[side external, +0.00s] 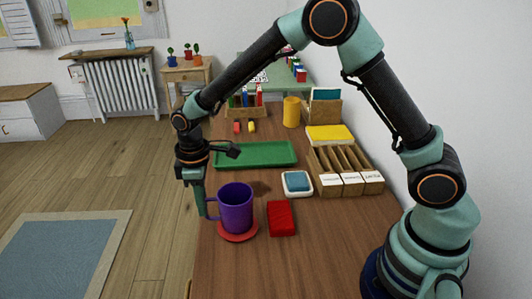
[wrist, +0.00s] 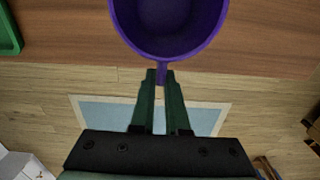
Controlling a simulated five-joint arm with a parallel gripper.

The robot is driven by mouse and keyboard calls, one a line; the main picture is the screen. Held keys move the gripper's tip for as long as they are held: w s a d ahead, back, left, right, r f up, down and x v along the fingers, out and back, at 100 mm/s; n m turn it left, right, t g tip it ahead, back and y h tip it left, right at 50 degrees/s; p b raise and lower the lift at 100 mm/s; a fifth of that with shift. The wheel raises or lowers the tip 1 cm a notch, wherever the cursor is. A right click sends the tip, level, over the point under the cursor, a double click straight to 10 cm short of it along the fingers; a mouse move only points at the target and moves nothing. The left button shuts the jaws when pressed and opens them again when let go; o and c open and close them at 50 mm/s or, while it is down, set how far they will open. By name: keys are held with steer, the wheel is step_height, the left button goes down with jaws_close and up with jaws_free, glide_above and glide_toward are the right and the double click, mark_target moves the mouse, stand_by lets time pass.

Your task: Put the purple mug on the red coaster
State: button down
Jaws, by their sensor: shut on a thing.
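The purple mug (side external: 236,208) is upright over the round red coaster (side external: 240,237) near the table's left edge. The coaster's front and right rim show below the mug. I cannot tell whether the mug's base touches it or is slightly above. My gripper (side external: 202,205) points down at the mug's left side, shut on its handle. In the wrist view the fingertips of my gripper (wrist: 160,76) close on the handle, and the mug (wrist: 168,22) fills the top middle, looking empty. The coaster is hidden there.
A red box (side external: 281,218) lies just right of the coaster. A blue-and-white square item (side external: 297,183), a green tray (side external: 256,154) and a wooden file holder (side external: 345,181) are behind. A yellow cylinder (side external: 291,111) stands farther back. The table's left edge is close to my gripper.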

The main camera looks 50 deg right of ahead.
steer(key=shift+f, duration=0.35)
steer(key=c, duration=0.9)
jaws_free()
steer(key=shift+f, duration=0.15)
